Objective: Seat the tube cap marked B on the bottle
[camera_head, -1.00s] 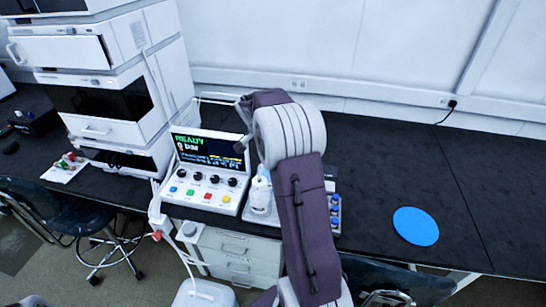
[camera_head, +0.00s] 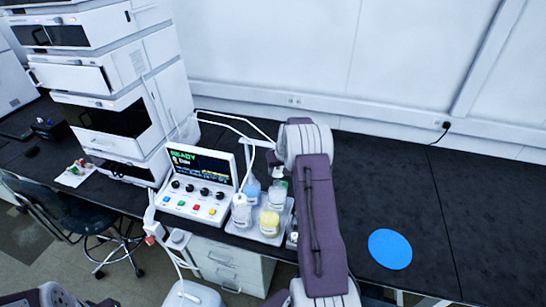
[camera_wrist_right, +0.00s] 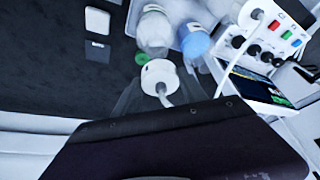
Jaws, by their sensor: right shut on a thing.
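My right gripper (camera_wrist_right: 162,88) is shut on a round white tube cap (camera_wrist_right: 158,72) with a white tube rising from it. No letter on the cap is legible. My left gripper is out of view.
The bottles are on a pale tray (camera_head: 285,232) beside a control box (camera_head: 200,185) with a lit screen. Thin tubes (camera_head: 240,120) run from the instrument stack (camera_head: 125,100) toward my right arm. A blue disc (camera_head: 389,249) lies on the open dark bench at right.

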